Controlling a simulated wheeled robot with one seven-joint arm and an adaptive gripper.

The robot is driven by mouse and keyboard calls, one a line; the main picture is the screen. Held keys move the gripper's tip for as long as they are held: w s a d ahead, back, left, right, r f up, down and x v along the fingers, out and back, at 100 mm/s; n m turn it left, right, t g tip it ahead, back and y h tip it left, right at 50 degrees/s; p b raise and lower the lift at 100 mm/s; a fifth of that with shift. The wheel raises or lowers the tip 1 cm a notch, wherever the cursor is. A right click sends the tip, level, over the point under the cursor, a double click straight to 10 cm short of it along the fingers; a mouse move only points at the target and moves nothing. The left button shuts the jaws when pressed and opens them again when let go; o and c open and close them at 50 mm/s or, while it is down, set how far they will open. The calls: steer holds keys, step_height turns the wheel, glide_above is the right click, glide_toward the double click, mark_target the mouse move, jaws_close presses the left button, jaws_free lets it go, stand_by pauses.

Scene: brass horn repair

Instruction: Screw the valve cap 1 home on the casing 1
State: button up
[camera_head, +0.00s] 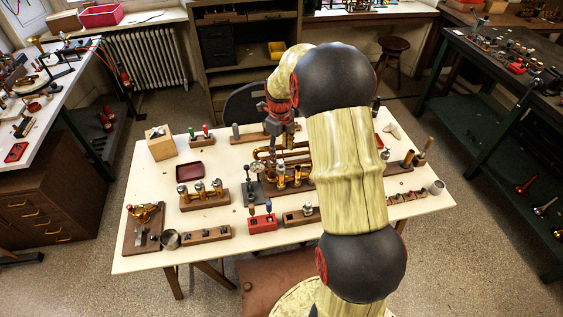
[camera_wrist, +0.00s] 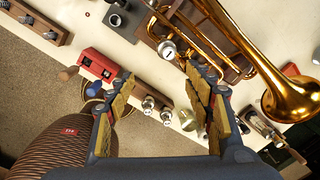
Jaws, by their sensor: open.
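The brass horn (camera_wrist: 228,35) lies on the table, its bell at the right in the wrist view; it is partly hidden behind my arm in the head view (camera_head: 266,153). A silver round top (camera_wrist: 167,50) stands at the horn's valve end; I cannot tell whether it is casing 1 or a cap on it. Small silver pieces that look like caps (camera_wrist: 148,103) stand on a wooden rack, below the horn in the wrist view; which is valve cap 1 is unclear. My gripper (camera_wrist: 162,77) is open and empty, above the table with these pieces beyond its fingers.
A red block (camera_wrist: 100,64) with screwdrivers is beside the rack. A wooden block with brass valves (camera_head: 205,199), a dark red tray (camera_head: 188,170) and a metal cup (camera_head: 170,238) stand on the left of the table. The table's front left is crowded; the far left corner has a wooden box (camera_head: 160,146).

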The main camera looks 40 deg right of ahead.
mark_target(281, 166)
steer(key=shift+w+d+f+n+t+h+b, duration=0.35)
steer(key=shift+f+n, duration=1.6)
steer(key=shift+n, duration=2.45)
steer(key=shift+w+d+f+n+t+h+b, duration=0.1)
steer(key=shift+f+n+t+h+b, duration=0.4)
steer(key=shift+f+n, duration=2.7)
steer(key=shift+w+d+f+n+t+h+b, duration=0.2)
steer(key=shift+f+n+t+b, duration=0.45)
steer(key=shift+n, duration=4.95)
steer(key=shift+a, duration=0.1)
steer(key=shift+c, duration=1)
jaws_close()
